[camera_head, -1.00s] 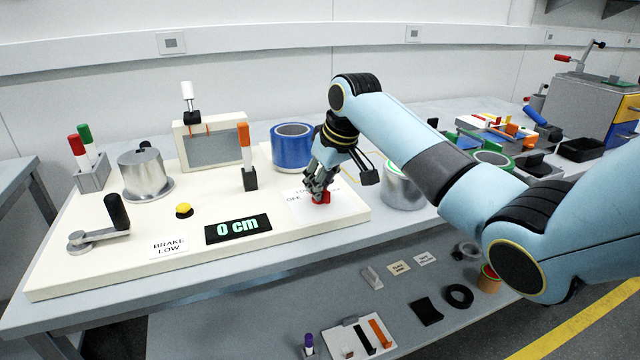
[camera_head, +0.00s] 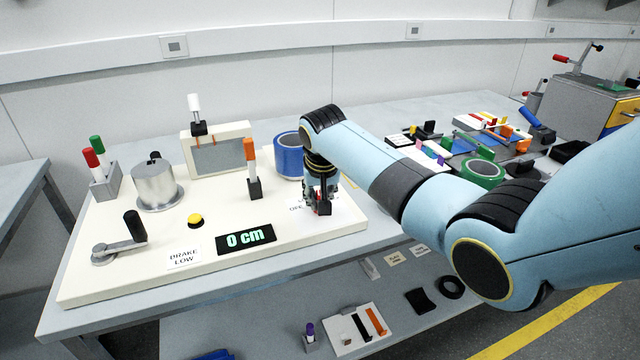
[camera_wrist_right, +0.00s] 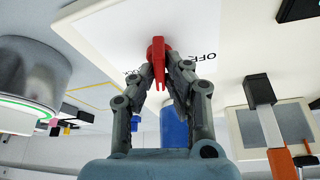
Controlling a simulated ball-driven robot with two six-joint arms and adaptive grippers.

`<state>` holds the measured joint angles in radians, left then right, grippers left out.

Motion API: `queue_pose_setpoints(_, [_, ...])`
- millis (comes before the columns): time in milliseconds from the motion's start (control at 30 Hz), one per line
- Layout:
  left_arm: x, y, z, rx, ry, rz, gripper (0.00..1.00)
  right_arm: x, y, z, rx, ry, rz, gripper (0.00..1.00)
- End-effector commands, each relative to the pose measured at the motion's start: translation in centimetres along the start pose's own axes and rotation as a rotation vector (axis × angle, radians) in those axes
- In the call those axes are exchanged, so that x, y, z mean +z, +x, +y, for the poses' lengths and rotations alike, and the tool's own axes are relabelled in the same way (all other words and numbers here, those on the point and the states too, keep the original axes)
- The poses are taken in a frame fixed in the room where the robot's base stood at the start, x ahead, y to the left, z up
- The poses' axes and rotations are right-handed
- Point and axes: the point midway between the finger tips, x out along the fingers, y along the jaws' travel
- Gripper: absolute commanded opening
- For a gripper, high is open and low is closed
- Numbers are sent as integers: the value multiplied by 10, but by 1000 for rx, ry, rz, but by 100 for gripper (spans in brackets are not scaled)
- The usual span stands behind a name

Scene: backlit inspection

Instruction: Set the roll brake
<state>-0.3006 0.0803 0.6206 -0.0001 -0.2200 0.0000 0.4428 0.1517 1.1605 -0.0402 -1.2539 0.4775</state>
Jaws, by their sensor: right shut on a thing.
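The brake selector is a red knob (camera_head: 322,209) on a white plate at the right end of the cream board. My right gripper (camera_head: 320,198) comes down over it from above and is shut on it. In the right wrist view, the red knob (camera_wrist_right: 158,50) stands between the fingertips of my right gripper (camera_wrist_right: 160,72), with printed OFF beside it. Fingers hide part of the knob and the other lettering in the head view. A white label (camera_head: 183,257) reads BRAKE LOW. My left gripper is not in view.
More parts crowd the bench to the right. A lower shelf holds small items.

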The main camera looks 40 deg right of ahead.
Motion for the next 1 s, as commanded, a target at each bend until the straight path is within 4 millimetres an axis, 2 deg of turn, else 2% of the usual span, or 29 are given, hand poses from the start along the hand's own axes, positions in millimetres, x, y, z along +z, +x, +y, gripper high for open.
queue_pose_setpoints(100, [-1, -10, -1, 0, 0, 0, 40, -1, -2, -2, 41, 99, 0, 0])
queue_pose_setpoints(300, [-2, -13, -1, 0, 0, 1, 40, -1, -1, -2, 114, 275, 0, 0])
queue_pose_setpoints(700, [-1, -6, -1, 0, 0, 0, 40, -1, 1, -3, 237, 574, 1, 0])
queue_pose_setpoints(1000, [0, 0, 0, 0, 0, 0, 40, -2, 1, -3, 286, 694, 1, 0])
